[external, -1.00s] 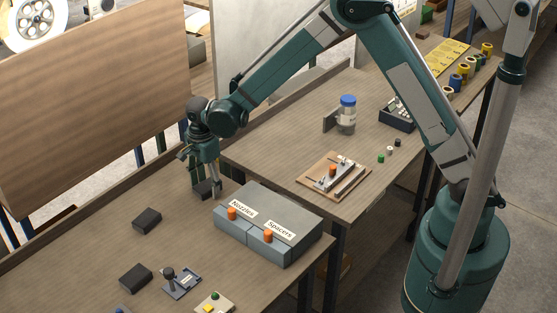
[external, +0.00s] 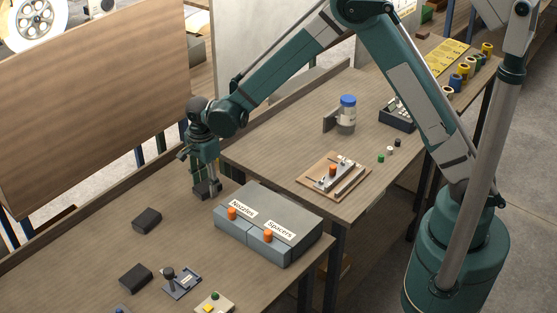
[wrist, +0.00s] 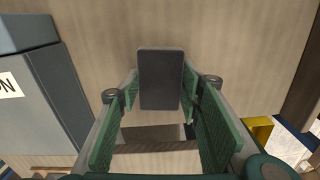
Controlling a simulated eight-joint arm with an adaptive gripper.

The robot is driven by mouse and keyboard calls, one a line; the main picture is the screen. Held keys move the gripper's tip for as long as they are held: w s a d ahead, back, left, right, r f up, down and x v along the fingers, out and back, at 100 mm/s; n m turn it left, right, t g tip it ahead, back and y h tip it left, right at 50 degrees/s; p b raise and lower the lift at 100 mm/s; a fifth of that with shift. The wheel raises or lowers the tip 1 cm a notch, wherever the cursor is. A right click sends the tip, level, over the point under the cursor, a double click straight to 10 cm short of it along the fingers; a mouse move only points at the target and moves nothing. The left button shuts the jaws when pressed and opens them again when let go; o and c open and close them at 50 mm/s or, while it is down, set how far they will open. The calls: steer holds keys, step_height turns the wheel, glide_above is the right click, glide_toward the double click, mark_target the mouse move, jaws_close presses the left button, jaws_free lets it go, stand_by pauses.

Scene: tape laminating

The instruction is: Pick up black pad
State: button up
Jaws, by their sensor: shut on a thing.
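The black pad (external: 203,189) is a small dark block at the back of the near bench in the external view, left of the grey drawer box. My gripper (external: 207,187) reaches down to it with its fingers around it. In the wrist view the pad (wrist: 160,80) shows as a dark upright rectangle between the green-padded fingers of my gripper (wrist: 160,100), which are shut on it. I cannot tell whether the pad still touches the bench. Two similar black blocks (external: 147,220) (external: 136,278) lie on the bench to the front left.
The grey box (external: 268,222) labelled Nozzles and Spacers, with orange knobs, stands just right of my gripper. A small fixture with a black knob (external: 180,282) sits at the bench front. A tall brown panel (external: 95,100) rises behind the bench.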

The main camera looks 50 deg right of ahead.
mark_target(207, 185)
step_height(207, 185, up, 10)
steer(key=shift+p, duration=0.3)
stand_by(0.4)
stand_by(0.9)
steer(key=w+d+m, duration=0.3)
steer(key=d, duration=1.5)
steer(key=w+d+m, duration=0.3)
steer(key=d, duration=1.6)
steer(key=s+d+m, duration=0.2)
steer(key=s+d, duration=0.1)
steer(key=d, duration=0.9)
steer(key=s+d+m, duration=0.2)
steer(key=s+d, duration=0.2)
steer(key=d, duration=0.9)
steer(key=s+d+m, duration=0.2)
steer(key=s+d, duration=0.2)
steer(key=d, duration=0.9)
steer(key=shift+r, duration=0.15)
steer(key=shift+f, duration=3.15)
